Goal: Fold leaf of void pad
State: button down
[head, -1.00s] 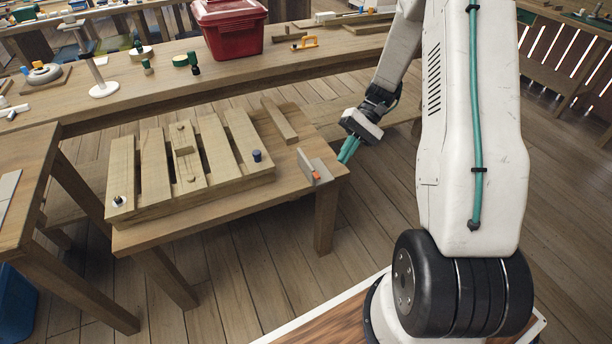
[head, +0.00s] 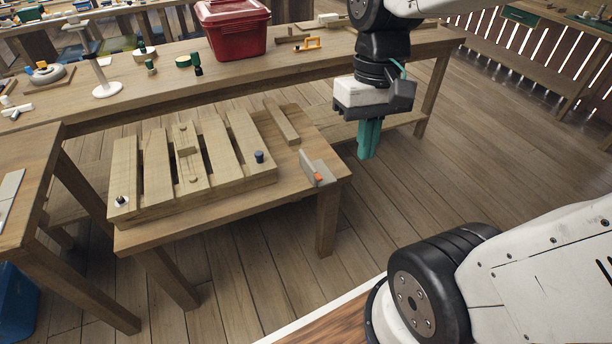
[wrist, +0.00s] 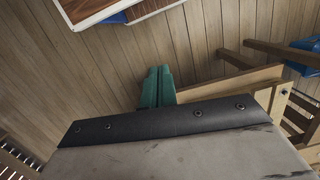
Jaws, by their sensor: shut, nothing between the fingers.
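No part is plainly marked as the void pad. The likeliest piece is a small grey plate with an orange-red block (head: 318,172), standing at the right edge of a low wooden table (head: 215,215). Whether it is a folding leaf, I cannot tell. My gripper (head: 368,155) has teal fingers that are shut and empty, pointing down. In the head view it hangs to the right of the plate and higher in the picture, apart from it. In the wrist view the fingers (wrist: 157,88) show in front of floorboards, with a table edge to their right.
A slatted wooden panel (head: 242,139) with a dark blue knob (head: 259,157) lies on the low table. A loose wooden bar (head: 282,124) lies behind it. A long bench behind holds a red lidded bin (head: 232,28). Open floor lies right of the low table.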

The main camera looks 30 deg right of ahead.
jog(key=w+a+f+n+h, duration=0.3)
jog(key=w+f+n, duration=0.3)
jog(key=w+f, duration=0.3)
jog(key=w+a+f+n+t+h, duration=0.1)
jog(key=w+a+f+n+h, duration=0.25)
jog(key=w+f+n, duration=0.45)
jog(key=w+a+f+n+h, duration=0.2)
jog(key=w+f+n+h, duration=0.25)
jog(key=w+f, duration=0.5)
send_near(310, 171)
jog(key=s+d+f, duration=0.3)
jog(key=s+d, duration=0.1)
jog(key=s, duration=0.1)
jog(key=shift+d+f+y, duration=0.2)
jog(key=shift+f+y, duration=0.05)
jog(key=shift+y, duration=0.25)
jog(key=shift+r+n, duration=0.1)
jog(key=shift+n, duration=0.15)
